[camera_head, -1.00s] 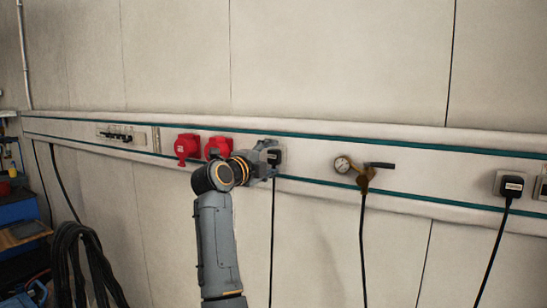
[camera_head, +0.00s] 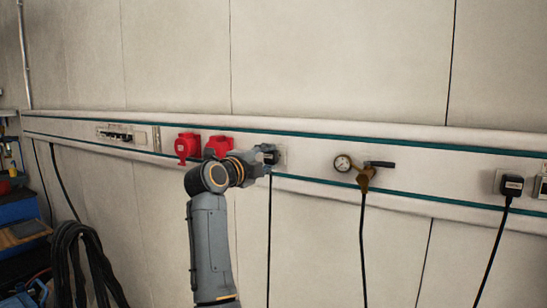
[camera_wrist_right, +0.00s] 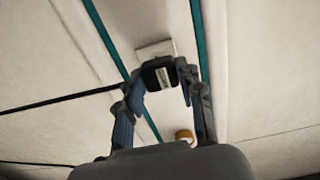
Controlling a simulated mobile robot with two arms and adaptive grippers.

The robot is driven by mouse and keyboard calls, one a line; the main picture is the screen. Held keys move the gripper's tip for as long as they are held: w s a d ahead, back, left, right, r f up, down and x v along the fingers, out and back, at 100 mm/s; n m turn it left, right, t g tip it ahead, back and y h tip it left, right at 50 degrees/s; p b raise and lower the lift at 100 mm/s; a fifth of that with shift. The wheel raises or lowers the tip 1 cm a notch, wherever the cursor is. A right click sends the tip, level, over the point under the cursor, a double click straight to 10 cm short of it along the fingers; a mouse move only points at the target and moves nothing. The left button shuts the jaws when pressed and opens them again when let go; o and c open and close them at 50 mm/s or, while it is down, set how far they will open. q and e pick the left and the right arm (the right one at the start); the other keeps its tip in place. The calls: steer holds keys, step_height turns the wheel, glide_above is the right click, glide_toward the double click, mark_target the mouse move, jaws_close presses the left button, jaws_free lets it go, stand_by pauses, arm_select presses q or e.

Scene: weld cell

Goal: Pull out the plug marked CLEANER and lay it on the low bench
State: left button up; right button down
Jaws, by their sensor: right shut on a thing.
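My right gripper (camera_head: 264,157) is in front of the wall rail, shut on a black plug (camera_head: 270,156). In the right wrist view, the plug (camera_wrist_right: 158,75) sits between the two fingertips (camera_wrist_right: 164,78). It has a small pale label that I cannot read. A light socket plate (camera_wrist_right: 154,49) shows just behind the plug; in the head view the plate (camera_head: 281,157) shows to its right. The plug appears slightly off the plate, but the gap is hard to judge. Its black cable hangs down. My left gripper is not in view, and no low bench can be made out.
A second black labelled plug (camera_head: 512,187) sits in a socket at the right. A gauge with a brass valve (camera_head: 362,175) and two red sockets (camera_head: 187,146) are on the rail. Coiled black cable (camera_head: 80,262) hangs at the lower left, beside a blue cabinet (camera_head: 18,212).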

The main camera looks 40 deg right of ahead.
mark_target(268, 158)
steer(key=shift+v, duration=2.15)
